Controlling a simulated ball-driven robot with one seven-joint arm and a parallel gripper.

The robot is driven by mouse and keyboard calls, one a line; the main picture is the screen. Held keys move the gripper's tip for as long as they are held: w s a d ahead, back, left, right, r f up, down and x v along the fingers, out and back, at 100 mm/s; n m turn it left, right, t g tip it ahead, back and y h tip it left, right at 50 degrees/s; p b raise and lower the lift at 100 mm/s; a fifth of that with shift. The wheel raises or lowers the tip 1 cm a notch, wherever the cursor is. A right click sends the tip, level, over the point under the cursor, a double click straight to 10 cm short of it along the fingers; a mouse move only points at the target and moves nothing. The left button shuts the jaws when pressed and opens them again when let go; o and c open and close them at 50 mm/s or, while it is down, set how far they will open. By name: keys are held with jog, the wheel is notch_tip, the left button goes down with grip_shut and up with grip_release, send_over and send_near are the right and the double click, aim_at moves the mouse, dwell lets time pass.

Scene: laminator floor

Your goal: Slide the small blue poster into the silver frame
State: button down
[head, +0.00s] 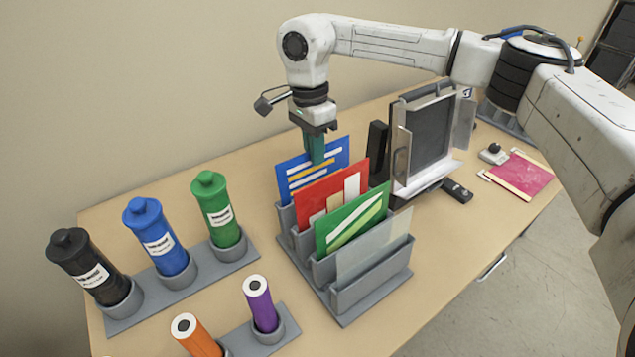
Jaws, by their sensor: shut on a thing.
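The small blue poster (298,173), with white and yellow stripes, stands upright in the rearmost slot of a grey rack (335,305). My gripper (314,157) points down from above and is shut on the blue poster's top edge. The poster's lower part is hidden behind the red poster and the slot wall. The silver frame (402,155), with a dark panel inside, stands upright on a pale base to the right of the rack. Its slot opening cannot be made out clearly.
A red poster (321,195), a green poster (350,222) and a grey sheet (370,254) stand in the rack's nearer slots. Black (84,265), blue (155,237) and green (216,207) bottles stand left. A black block (377,145) stands between rack and frame. A pink sheet (520,174) lies right.

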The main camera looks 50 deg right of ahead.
notch_tip(320, 180, up, 11)
jog(key=w+p, duration=0.1)
jog(key=p, duration=0.4)
jog(key=shift+f+p, duration=0.2)
jog(key=shift+p, duration=0.1)
jog(key=shift+w, duration=0.1)
